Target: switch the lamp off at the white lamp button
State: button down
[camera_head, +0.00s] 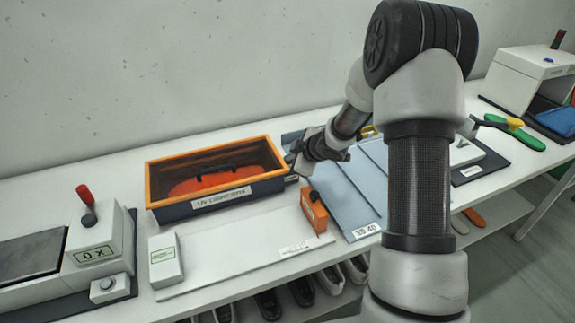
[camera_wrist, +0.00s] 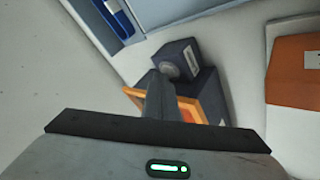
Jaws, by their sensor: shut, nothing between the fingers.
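A dark box (camera_wrist: 190,62) with a round pale grey button (camera_wrist: 170,68) on its face shows in the wrist view; whether this is the lamp button I cannot tell for sure. My gripper (camera_wrist: 160,82) is shut and empty, its fingers pointing at that box and very close to it; contact cannot be told. In the head view my gripper (camera_head: 296,170) is at the right end of the orange-rimmed dark bin (camera_head: 165,208), and the button is hidden there. Another small white box with a round grey button (camera_head: 106,285) sits at the lower left, far from my gripper.
An orange block (camera_head: 314,211) stands on the white board (camera_head: 215,260) near the pale blue mat (camera_head: 350,205). A white box with a green label (camera_head: 165,262) and a red-handled lever (camera_head: 86,198) stand left. Shoes sit below the table's front edge.

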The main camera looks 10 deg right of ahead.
jog(key=shift+r, duration=0.1)
jog(key=shift+r+p, duration=0.3)
jog(key=shift+p, duration=0.2)
notch_tip(320, 180, up, 6)
jog(key=p, duration=0.6)
dwell(1.3)
